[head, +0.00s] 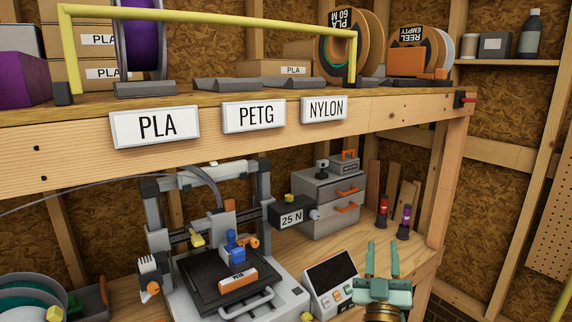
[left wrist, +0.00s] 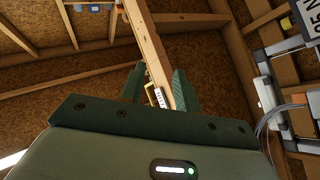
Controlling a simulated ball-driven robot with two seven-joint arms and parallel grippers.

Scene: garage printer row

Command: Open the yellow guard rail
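The yellow guard rail (head: 250,24) runs along the front of the upper shelf in the head view. Its two legs come down to the shelf, the left one at a dark block (head: 62,93). The bar stands raised in front of the spools. My left gripper (head: 383,246) is at the lower right, below the shelf and apart from the rail, fingers spread and pointing up. In the left wrist view its fingers (left wrist: 157,85) are open with nothing held; a small yellow piece and a white label show between them, farther off. My right gripper is not in view.
The upper shelf (head: 400,118) carries spools, boxes and PLA, PETG and NYLON labels. A dark fitting with a red part (head: 465,100) sits at its right end. Below are a printer (head: 205,268), a control panel (head: 331,281) and a grey drawer unit (head: 325,205).

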